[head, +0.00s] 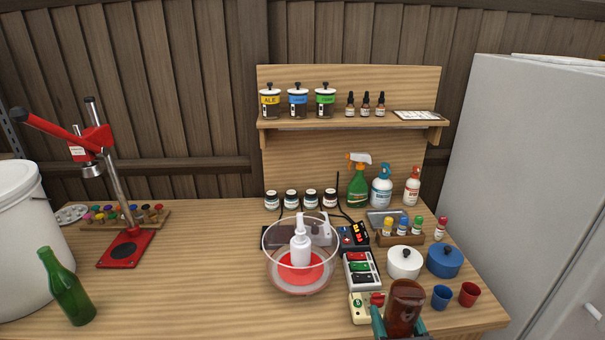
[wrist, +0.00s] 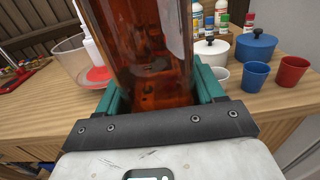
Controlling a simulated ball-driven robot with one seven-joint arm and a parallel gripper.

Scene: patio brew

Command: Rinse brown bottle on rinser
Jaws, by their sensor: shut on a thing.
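The brown bottle (head: 404,306) is in my gripper (head: 403,328) at the front of the counter. In the wrist view the brown bottle (wrist: 145,45) stands between the two green jaws of my gripper (wrist: 158,95), which are shut on it. The rinser (head: 300,262) is a clear bowl with a red base and a white nozzle bottle in its middle. It stands on the counter, left of and beyond my gripper, and the brown bottle is apart from it. The rinser also shows at the left of the wrist view (wrist: 72,58).
A small cream box (head: 362,308) and a switch panel (head: 360,270) lie between rinser and bottle. White (head: 404,264) and blue (head: 445,262) pots and blue (head: 441,297) and red (head: 468,294) cups stand right. A green bottle (head: 68,290) stands far left; counter between it and the rinser is clear.

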